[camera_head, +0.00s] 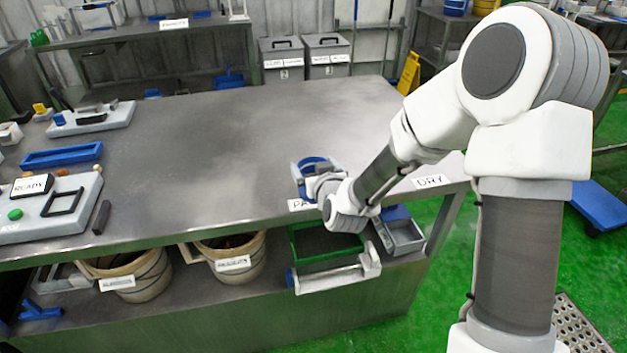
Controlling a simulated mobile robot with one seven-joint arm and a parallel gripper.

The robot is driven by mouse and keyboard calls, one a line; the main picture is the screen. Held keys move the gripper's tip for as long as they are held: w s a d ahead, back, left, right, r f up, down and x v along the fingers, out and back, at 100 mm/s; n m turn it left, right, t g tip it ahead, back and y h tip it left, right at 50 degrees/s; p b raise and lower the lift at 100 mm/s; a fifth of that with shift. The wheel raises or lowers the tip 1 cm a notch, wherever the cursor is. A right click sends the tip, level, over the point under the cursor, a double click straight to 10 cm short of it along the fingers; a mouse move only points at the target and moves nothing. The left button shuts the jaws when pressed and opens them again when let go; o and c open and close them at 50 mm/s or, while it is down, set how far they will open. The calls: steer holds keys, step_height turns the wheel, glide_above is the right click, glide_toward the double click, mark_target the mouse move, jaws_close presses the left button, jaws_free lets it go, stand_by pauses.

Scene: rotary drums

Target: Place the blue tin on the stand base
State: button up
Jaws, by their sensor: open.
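A round blue thing (316,163), which looks like the blue tin, is on the metal table near its front edge, behind a label partly covered by my arm. My gripper (312,182) is right at it, reaching in from the right, and is open. The gripper hides part of the blue thing, and I cannot tell whether the fingers are around it or touching it. I cannot tell a separate stand base from the things around the gripper.
A "DRY" label (431,181) lies on the table's right front. The table's middle is clear. A grey board with a "READY" sign (31,185) and a blue tray (61,155) are at the left. Buckets (238,262) and a green-rimmed tray (322,254) are on the shelf below.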

jaws_close()
stand_by(0.6)
